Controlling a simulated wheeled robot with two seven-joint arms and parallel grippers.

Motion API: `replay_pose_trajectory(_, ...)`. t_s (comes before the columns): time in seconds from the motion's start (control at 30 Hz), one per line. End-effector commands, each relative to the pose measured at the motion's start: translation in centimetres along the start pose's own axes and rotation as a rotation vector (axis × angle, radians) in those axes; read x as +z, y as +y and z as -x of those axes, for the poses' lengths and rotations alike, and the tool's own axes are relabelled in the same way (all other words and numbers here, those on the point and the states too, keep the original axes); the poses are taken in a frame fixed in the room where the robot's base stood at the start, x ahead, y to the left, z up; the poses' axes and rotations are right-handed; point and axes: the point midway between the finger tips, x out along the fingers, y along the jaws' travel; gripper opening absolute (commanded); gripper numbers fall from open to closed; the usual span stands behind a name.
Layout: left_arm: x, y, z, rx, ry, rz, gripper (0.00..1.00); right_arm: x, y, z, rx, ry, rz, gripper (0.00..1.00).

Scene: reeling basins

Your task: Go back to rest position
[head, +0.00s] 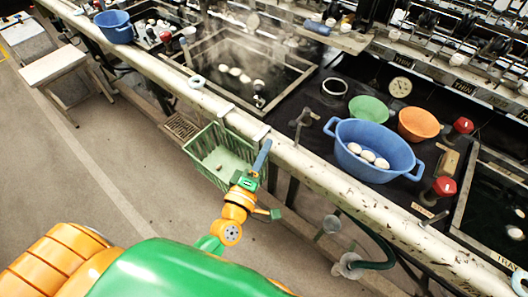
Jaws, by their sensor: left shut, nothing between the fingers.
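My left gripper (262,155) is in the lower middle of the head view, at the end of my orange and green wrist. Its narrow blue-grey fingers are together, with nothing seen between them. They appear in front of the right edge of a green basket (222,143) that hangs at the near side of the long rail; I cannot tell whether they touch it. My right gripper is not in the view.
The worn pale rail (318,172) runs diagonally across the view. Behind it are a blue basin (347,137) with several white cocoons, a green bowl (368,109), an orange bowl (418,124) and dark water basins. A stool (53,65) stands far left.

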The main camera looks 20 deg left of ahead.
Motion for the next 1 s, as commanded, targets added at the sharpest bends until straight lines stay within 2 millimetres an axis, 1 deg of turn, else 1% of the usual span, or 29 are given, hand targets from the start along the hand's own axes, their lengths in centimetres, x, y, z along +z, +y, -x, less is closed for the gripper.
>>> replay_pose_trajectory(0.03, 0.1, -0.1, 0.5, -0.001, -0.001, 0.0, 0.0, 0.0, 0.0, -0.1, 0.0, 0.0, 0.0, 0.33)
replay_pose_trajectory(0.1, 0.2, 0.0, 0.9, -0.001, 0.0, 0.0, 0.0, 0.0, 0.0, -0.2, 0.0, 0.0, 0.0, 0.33)
replay_pose_trajectory(0.2, 0.2, 0.0, 1.1, -0.001, 0.0, -0.001, 0.0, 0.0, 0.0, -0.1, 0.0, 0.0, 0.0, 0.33)
replay_pose_trajectory(0.27, 0.5, -0.7, 1.1, -0.019, -0.012, -0.028, 0.0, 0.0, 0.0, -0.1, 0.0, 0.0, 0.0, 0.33)
replay_pose_trajectory(0.33, 1.4, -3.5, 1.6, -0.087, -0.061, -0.127, 0.0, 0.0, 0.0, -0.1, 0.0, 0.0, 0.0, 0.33)
replay_pose_trajectory(0.37, 1.9, -5.3, 2.1, -0.129, -0.094, -0.19, 0.0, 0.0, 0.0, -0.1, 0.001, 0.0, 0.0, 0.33)
replay_pose_trajectory(0.4, 2.6, -8.2, 3.0, -0.197, -0.149, -0.285, 0.0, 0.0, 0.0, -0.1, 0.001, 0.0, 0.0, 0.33)
replay_pose_trajectory(0.43, 3.1, -10.6, 3.9, -0.252, -0.199, -0.364, 0.0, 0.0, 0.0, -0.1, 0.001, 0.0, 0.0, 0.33)
replay_pose_trajectory(0.47, 3.6, -13.0, 5.0, -0.311, -0.255, -0.442, 0.0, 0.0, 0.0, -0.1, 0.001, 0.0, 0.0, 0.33)
replay_pose_trajectory(0.5, 4.1, -16.3, 6.9, -0.391, -0.338, -0.547, 0.0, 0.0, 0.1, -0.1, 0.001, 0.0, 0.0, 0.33)
replay_pose_trajectory(0.57, 4.6, -21.3, 10.7, -0.516, -0.484, -0.704, 0.0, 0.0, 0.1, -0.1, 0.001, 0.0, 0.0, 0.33)
replay_pose_trajectory(0.6, 4.7, -24.4, 13.7, -0.599, -0.593, -0.802, 0.0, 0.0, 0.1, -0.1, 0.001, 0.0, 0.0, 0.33)
replay_pose_trajectory(0.67, 4.4, -28.3, 18.6, -0.711, -0.762, -0.928, 0.0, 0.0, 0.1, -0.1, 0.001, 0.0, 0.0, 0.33)
replay_pose_trajectory(0.7, 4.1, -30.3, 21.8, -0.774, -0.872, -0.997, 0.0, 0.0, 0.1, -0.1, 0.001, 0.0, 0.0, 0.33)
replay_pose_trajectory(0.77, 3.5, -32.4, 26.2, -0.854, -1.026, -1.075, 0.0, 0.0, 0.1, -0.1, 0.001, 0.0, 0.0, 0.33)
replay_pose_trajectory(0.8, 3.1, -33.3, 28.8, -0.893, -1.117, -1.115, 0.0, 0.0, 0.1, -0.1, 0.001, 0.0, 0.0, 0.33)
replay_pose_trajectory(0.9, 2.3, -34.4, 33.5, -0.956, -1.284, -1.175, 0.0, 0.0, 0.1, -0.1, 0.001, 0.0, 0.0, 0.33)
replay_pose_trajectory(0.93, 2.1, -34.5, 34.0, -0.963, -1.306, -1.182, 0.0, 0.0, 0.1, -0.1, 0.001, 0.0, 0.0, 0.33)
replay_pose_trajectory(1.0, 2.1, -34.5, 34.0, -0.963, -1.306, -1.182, 0.0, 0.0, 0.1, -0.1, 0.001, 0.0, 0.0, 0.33)
